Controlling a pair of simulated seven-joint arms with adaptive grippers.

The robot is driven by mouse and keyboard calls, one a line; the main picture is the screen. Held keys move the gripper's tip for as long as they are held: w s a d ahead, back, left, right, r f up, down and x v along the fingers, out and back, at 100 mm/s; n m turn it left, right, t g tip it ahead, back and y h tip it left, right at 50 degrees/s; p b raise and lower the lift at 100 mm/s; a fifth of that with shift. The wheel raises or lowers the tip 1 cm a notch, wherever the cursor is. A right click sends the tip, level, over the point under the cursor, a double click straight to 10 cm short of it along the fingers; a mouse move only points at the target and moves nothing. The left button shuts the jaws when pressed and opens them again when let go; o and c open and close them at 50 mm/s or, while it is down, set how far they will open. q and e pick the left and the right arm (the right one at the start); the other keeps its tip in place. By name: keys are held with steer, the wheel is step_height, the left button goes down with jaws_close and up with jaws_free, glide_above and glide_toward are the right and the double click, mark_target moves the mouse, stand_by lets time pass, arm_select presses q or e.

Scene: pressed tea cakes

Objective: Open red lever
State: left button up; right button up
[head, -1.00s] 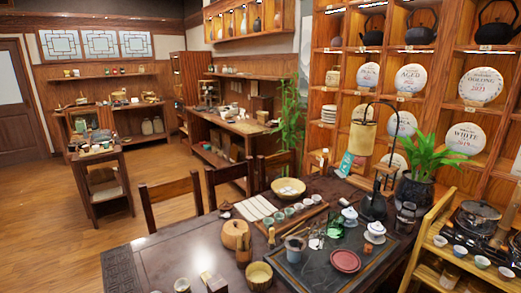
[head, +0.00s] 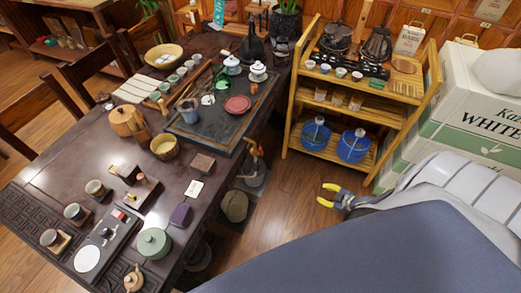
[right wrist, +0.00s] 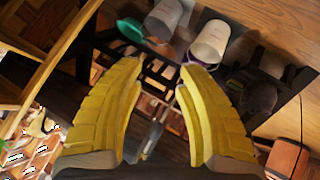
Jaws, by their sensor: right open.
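I cannot make out a red lever for certain in either view. A small orange-red piece (head: 257,151) shows at the right edge of the dark tea table (head: 80,160) in the head view, too small to identify. My right gripper (head: 326,194) has yellow fingers spread apart and empty. It hangs over the floor in front of the wooden shelf cart, right of the table and apart from both. In the right wrist view the open fingers (right wrist: 161,72) point toward a dark frame and two pale cylinders (right wrist: 210,42). My left gripper is not in view.
The wooden cart (head: 292,115) holds two blue water jugs (head: 354,148) on its bottom shelf. White and green boxes (head: 475,105) stand at the right. A grey-green rounded object (head: 234,206) sits beside the table. Wood floor (head: 290,215) is clear around the gripper.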

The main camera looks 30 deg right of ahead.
steer(key=w+a+r+n+t+y, duration=0.1)
steer(key=w+a+r+y, duration=0.15)
steer(key=r, duration=0.35)
steer(key=w+a+r+n+t+y, duration=0.1)
steer(key=w+a+r+y, duration=0.1)
steer(key=w+r, duration=0.3)
steer(key=t+y, duration=0.3)
steer(key=y, duration=0.2)
glide_toward(262, 151)
steer(key=x, duration=1)
steer(key=shift+w+a+r, duration=0.1)
steer(key=shift+w+a, duration=0.05)
steer(key=shift+w, duration=0.1)
steer(key=shift+o, duration=0.3)
jaws_close()
